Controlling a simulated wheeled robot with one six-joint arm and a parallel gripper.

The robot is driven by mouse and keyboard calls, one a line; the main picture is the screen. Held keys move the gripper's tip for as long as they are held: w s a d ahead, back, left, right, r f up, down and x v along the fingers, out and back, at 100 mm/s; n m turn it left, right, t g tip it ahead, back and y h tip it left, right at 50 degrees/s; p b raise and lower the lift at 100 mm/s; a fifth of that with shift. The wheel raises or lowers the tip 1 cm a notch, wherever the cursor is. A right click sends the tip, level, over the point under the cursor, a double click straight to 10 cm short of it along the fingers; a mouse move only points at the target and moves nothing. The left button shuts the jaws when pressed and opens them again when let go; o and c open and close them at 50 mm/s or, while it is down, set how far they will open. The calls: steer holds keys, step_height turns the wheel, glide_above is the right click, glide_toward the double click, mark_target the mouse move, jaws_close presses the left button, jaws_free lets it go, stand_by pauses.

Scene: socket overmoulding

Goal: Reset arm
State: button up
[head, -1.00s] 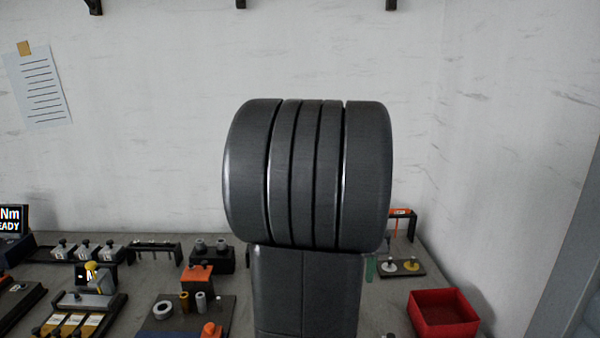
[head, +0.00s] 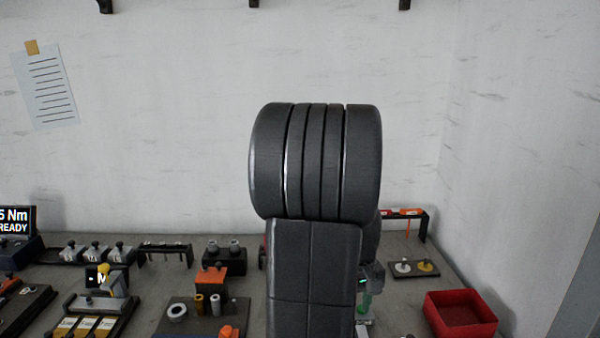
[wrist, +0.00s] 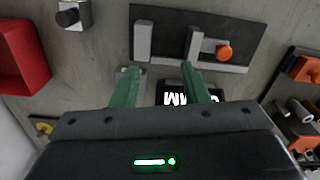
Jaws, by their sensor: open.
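My gripper (wrist: 161,72) shows in the wrist view with its two green fingers apart and nothing between them. It points down over the grey bench, near a dark fixture plate (wrist: 178,20) with grey blocks and an orange knob (wrist: 224,52). A dark display with white lettering (wrist: 186,98) is partly visible between and behind the fingers. In the head view my arm stands upright in the middle and hides most of the gripper; only a bit of green (head: 364,302) shows beside it.
A red bin (head: 461,315) stands at the right of the bench; it also shows in the wrist view (wrist: 22,58). An orange-topped rack (head: 405,213) and a plate with two discs (head: 413,268) are behind it. Several fixtures crowd the left, including an orange block (head: 207,278).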

step_height(320, 180, down, 6)
steer(key=shift+r, duration=0.1)
stand_by(0.4)
